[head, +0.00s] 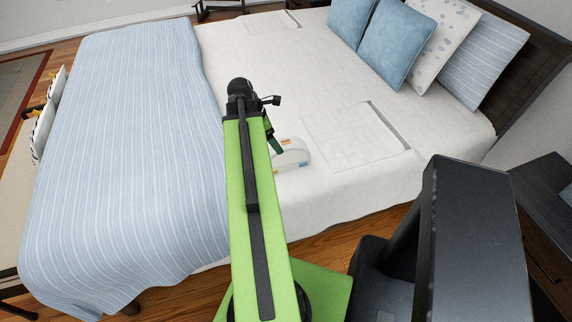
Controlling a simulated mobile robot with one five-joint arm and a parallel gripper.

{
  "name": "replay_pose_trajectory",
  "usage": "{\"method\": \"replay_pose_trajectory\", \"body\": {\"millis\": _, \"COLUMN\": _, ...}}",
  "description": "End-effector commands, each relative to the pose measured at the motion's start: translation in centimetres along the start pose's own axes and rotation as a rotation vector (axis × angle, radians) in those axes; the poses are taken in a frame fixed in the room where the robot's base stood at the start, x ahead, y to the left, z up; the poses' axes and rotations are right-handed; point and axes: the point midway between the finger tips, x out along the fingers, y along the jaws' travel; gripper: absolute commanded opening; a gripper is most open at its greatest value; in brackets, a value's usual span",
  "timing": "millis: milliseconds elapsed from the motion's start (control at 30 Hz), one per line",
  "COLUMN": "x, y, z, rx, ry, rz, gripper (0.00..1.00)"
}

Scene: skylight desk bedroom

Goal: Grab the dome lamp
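A small white object with a rounded top (294,155) sits on the bed's white sheet, near the bed's front edge. It has small orange and blue marks and is the only thing in view that could be the dome lamp. My green arm reaches over the bed, and my gripper (275,146) is at its far end, just left of the white object. The arm hides part of the gripper and the object's left side. I cannot tell whether they touch, or whether the fingers are open or shut.
The bed (345,190) has a striped blue blanket (125,150) on the left and several pillows (397,42) at the upper right. A flat white square (352,135) lies right of the object. A dark nightstand (548,215) stands at the right. Wooden floor shows in front.

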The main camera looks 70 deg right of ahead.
Motion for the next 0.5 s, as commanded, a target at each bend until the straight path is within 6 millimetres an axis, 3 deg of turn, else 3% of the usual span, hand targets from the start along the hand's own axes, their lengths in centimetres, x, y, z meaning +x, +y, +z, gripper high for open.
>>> {"method": "replay_pose_trajectory", "body": {"millis": 33, "x": 2.3, "y": 0.0, "z": -0.5, "rx": 0.001, "ry": 0.000, "rz": 0.000, "gripper": 0.84}}
{"method": "replay_pose_trajectory", "body": {"millis": 200, "x": 5.9, "y": 0.1, "z": -0.4, "rx": 0.001, "ry": 0.000, "rz": 0.000, "gripper": 0.84}}
{"method": "replay_pose_trajectory", "body": {"millis": 500, "x": 6.9, "y": 0.1, "z": -0.1, "rx": 0.000, "ry": 0.000, "rz": 0.001, "gripper": 0.84}}
